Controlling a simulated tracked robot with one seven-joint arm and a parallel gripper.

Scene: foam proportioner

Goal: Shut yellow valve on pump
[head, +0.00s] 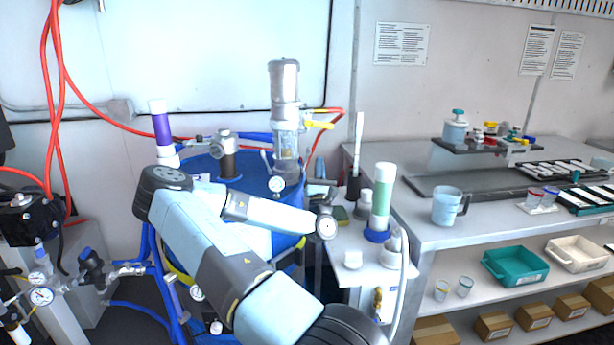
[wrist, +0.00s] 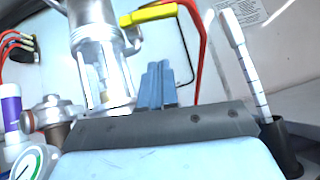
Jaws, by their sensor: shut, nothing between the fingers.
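The pump (head: 284,100) is a silver upright cylinder with a clear lower section, standing on the blue drum (head: 197,168). The yellow valve (head: 320,124) sticks out from the pump's right side, where a red and yellow line meets it. In the wrist view the yellow valve handle (wrist: 149,15) reaches right from the pump (wrist: 98,50) and lies roughly level. My gripper (wrist: 158,82) is shut and empty, its blue fingers together. Its tips appear below the handle, to the right of the pump's clear section, apart from both in the picture.
A red hose (wrist: 197,45) hangs close right of the fingers. A dial gauge (head: 276,184) and a metal fitting (head: 225,150) are on the drum. The counter (head: 440,238) holds a jug (head: 446,205) and trays.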

